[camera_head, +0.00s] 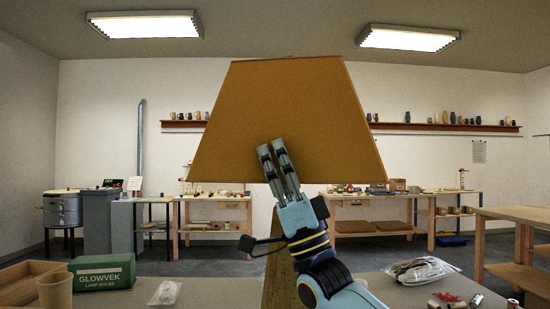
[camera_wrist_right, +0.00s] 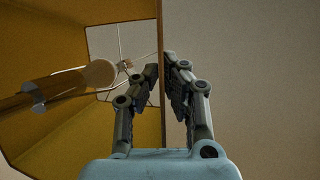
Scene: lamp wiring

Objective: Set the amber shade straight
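The amber shade (camera_head: 290,100) is large and tapers upward, and its top edge slants slightly in the head view. The wrist view shows its amber inner side (camera_wrist_right: 125,30), with a lamp stem (camera_wrist_right: 55,90) and thin wires inside. My right gripper (camera_head: 271,144) points up, and both fingers show against the shade's lower front. In the right wrist view my gripper (camera_wrist_right: 161,62) has its fingertips close together near the shade's edge-on wall. I cannot tell whether they pinch it. My left gripper is not in view.
A wooden post (camera_head: 278,283) stands below the shade, partly behind my right arm. A green lamp-bulb box (camera_head: 102,272), a tan cup (camera_head: 55,291) and a clear bag (camera_head: 165,293) are at left. A bag of pale cables (camera_head: 422,270) and small parts lie at right.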

